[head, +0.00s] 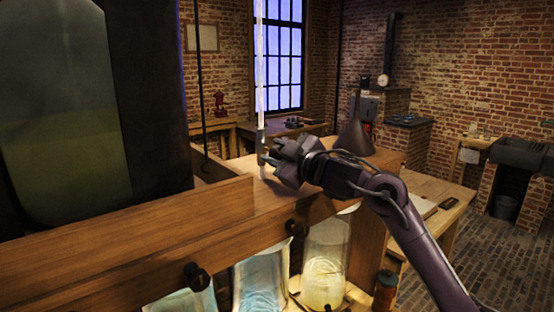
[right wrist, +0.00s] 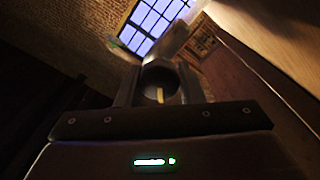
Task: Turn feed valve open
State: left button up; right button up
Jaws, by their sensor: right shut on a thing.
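My right gripper (head: 270,160) reaches in from the right to the foot of a clear upright tube (head: 260,60) above the wooden shelf. It is shut on a dark round knob, which I take for the feed valve. In the right wrist view the knob (right wrist: 158,78) sits between the two fingers (right wrist: 158,90), with a small yellowish mark on its lower part. In the head view the fingers hide most of the knob, so how far it is turned cannot be told. My left gripper is not in view.
A large glass vessel (head: 65,150) with greenish liquid stands at left. Glowing jars (head: 325,262) stand under the wooden beam (head: 120,235), which carries black knobs (head: 197,277). A dark cone (head: 354,138) stands on the shelf behind my gripper. Floor is clear at right.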

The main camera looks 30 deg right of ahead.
jog(key=n+b, duration=0.2)
jog(key=n, duration=0.3)
jog(key=shift+f+b, duration=0.15)
jog(key=shift+b, duration=0.25)
jog(key=shift+n+b, duration=0.7)
jog(key=shift+n, duration=1.5)
jog(key=o, duration=1)
jog(key=shift+c, duration=0.2)
